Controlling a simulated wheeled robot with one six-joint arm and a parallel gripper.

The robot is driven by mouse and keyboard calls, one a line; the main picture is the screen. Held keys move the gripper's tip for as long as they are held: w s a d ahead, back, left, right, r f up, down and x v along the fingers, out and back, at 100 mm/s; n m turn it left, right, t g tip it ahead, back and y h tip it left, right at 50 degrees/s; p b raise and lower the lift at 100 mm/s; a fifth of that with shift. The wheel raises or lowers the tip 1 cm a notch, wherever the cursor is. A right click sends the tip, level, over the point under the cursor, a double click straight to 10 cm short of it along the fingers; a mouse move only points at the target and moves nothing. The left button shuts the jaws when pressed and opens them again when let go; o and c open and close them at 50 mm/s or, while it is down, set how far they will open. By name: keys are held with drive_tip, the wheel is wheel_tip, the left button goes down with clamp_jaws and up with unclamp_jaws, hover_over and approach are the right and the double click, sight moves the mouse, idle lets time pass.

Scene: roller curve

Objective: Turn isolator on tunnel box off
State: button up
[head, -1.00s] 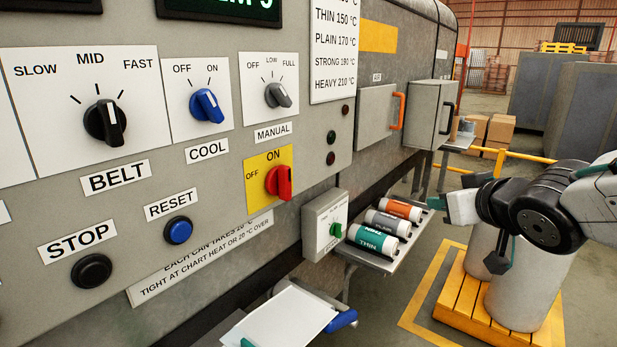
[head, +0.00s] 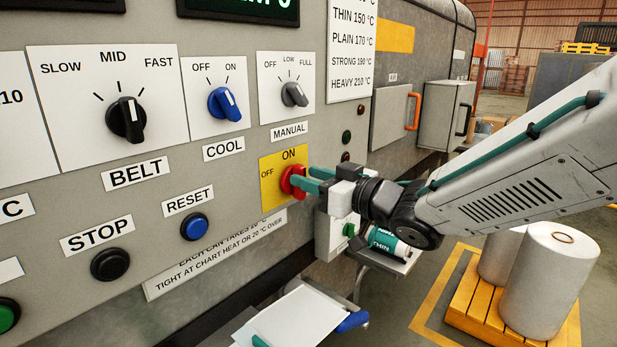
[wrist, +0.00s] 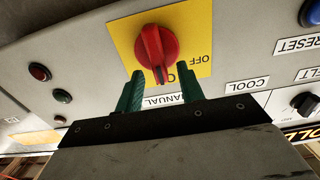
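The isolator is a red rotary knob (head: 287,181) on a yellow plate (head: 268,164) marked OFF and ON, on the grey tunnel box panel (head: 240,255). In the wrist view the red knob (wrist: 154,52) has its pointer end towards ON, whose label is partly hidden. My gripper (head: 304,179) is at the knob in the head view. In the wrist view my gripper (wrist: 161,80) is open, its two green fingers apart on either side of the knob's pointer end. I cannot tell whether they touch it.
The blue COOL knob (head: 224,104), MANUAL knob (head: 294,94) and blue RESET button (head: 193,227) are close by. A small box with a green knob (head: 348,230) and a can shelf (head: 392,262) are below. A white sheet (head: 290,318) juts out at the bottom.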

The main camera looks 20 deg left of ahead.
drive_tip(key=shift+w+a, duration=0.2)
drive_tip(key=shift+a, duration=0.25)
clamp_jaws()
drive_tip(key=shift+s+a+f+n, duration=0.1)
drive_tip(key=shift+s+f+n, duration=0.2)
drive_tip(key=shift+n, duration=2.65)
drive_tip(key=shift+s+a+f+n, duration=0.1)
drive_tip(key=shift+s+f+n, duration=0.2)
drive_tip(key=shift+n, duration=2.7)
drive_tip(key=shift+s+a+f+n, duration=0.1)
drive_tip(key=shift+s+f+n, duration=0.2)
drive_tip(key=shift+n, duration=2.65)
drive_tip(key=shift+w, duration=0.1)
